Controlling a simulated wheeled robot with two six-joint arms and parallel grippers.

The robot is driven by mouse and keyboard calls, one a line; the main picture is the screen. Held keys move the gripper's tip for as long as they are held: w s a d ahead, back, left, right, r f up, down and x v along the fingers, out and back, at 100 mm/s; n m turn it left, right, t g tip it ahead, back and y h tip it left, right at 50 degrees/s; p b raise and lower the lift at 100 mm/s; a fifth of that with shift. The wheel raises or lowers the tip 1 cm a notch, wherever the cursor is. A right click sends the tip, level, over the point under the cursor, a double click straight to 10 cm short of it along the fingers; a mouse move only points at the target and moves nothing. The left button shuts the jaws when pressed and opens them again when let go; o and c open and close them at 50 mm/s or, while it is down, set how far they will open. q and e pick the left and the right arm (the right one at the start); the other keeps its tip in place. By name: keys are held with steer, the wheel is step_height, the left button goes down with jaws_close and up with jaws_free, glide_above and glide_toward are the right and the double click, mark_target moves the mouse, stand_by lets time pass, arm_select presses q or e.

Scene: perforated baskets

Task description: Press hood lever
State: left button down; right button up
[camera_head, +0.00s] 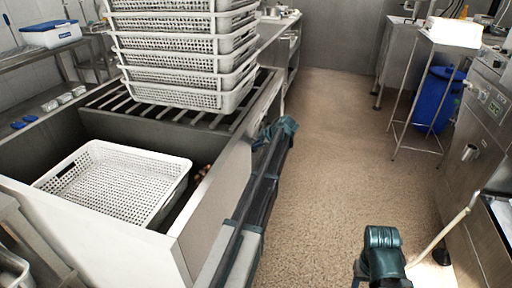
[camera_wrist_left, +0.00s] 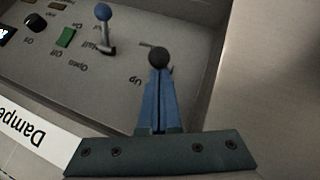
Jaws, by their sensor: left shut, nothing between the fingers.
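In the left wrist view, my left gripper (camera_wrist_left: 160,92) is shut and empty, its blue fingers pressed together. A lever with a round black knob (camera_wrist_left: 158,57) is right at the fingertips. I cannot tell whether they touch it. A second lever with a blue ball (camera_wrist_left: 103,13) on a metal rod stands on the grey panel (camera_wrist_left: 105,85), left of the fingers. The word "Up" is printed upside down beside the black knob. In the head view, the end of my left arm (camera_head: 277,130) is beside the steel counter. My right gripper's fingers are not visible.
The panel also has a green switch (camera_wrist_left: 66,38) and a dark rotary knob (camera_wrist_left: 36,22). In the head view, a white perforated basket (camera_head: 120,180) lies in the sink, and several stacked baskets (camera_head: 185,62) stand behind it. The brown floor (camera_head: 335,150) is clear.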

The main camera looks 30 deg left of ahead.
arm_select(q)
steer(key=f+y+b, duration=0.1)
steer(key=b, duration=0.3)
steer(key=d+f+y+b, duration=0.1)
steer(key=f+y+b, duration=0.1)
steer(key=b, duration=0.2)
steer(key=d+f+m+y+b, duration=0.1)
steer(key=f+y+b, duration=0.1)
steer(key=b, duration=0.3)
steer(key=shift+w+d+g, duration=0.1)
steer(key=shift+w+g, duration=0.1)
steer(key=shift+g, duration=0.1)
steer(key=shift+r, duration=0.15)
steer(key=shift+r+p, duration=0.7)
